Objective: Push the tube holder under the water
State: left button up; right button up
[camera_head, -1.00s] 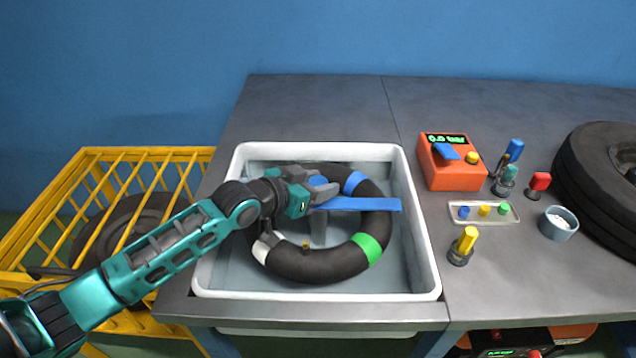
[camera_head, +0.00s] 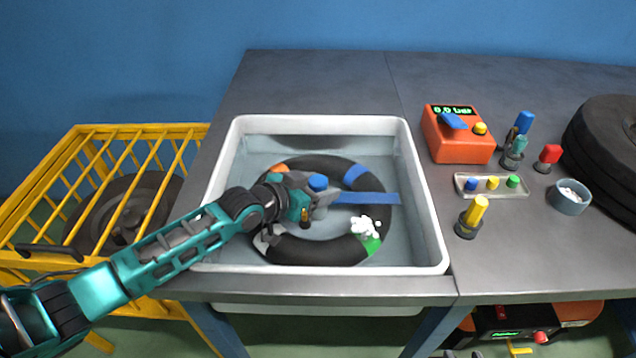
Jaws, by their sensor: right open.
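The tube holder is a blue bar (camera_head: 365,198) with a blue knob (camera_head: 317,182), lying across the black inner tube (camera_head: 318,250) in the white water basin (camera_head: 430,225). The tube has blue, green, orange and white bands. My left gripper (camera_head: 318,197) reaches in from the left and is shut on the tube holder by its knob end, above the ring's middle. The tube looks dimmed, as if below the water surface. White bubbles (camera_head: 366,227) show beside the green band (camera_head: 372,245). My right gripper is not in view.
A yellow cage (camera_head: 90,190) with a tyre stands left of the bench. On the bench (camera_head: 325,85) right of the basin are an orange gauge box (camera_head: 460,148), a tray of coloured caps (camera_head: 491,186), a yellow-topped tool (camera_head: 473,216), a grey cup (camera_head: 569,197) and a large tyre (camera_head: 605,145).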

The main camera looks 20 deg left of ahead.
pick_arm(q)
jog(key=shift+o, duration=0.6)
jog(key=shift+r, duration=0.2)
jog(key=p+v, duration=0.1)
jog(key=v, duration=0.6)
jog(key=shift+s, duration=0.15)
jog(key=shift+a+r, duration=0.1)
jog(key=shift+r, duration=0.05)
